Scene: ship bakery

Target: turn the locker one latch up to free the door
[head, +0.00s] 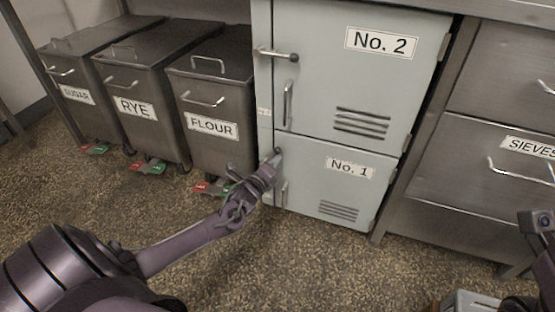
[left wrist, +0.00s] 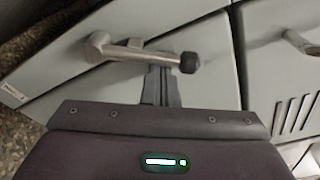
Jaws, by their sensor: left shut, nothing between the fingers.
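The pale green locker one door (head: 304,176), labelled No. 1, is the lower of two doors and sits shut. My left gripper (head: 274,162) is at its upper left corner and covers most of the latch there; only a dark knob (head: 278,151) shows. In the left wrist view, the metal latch (left wrist: 140,53) is a bar with a round pivot at one end and a black knob at the other. The shut, empty left fingertips (left wrist: 161,72) are at the bar near the knob; I cannot tell whether they touch. A dark part of my right arm shows at the right edge.
Above is the No. 2 door (head: 340,75) with its own horizontal latch (head: 278,55). Flour (head: 208,105), rye and sugar bins stand left. A sieves drawer unit (head: 480,160) stands right. The speckled floor in front is mostly clear.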

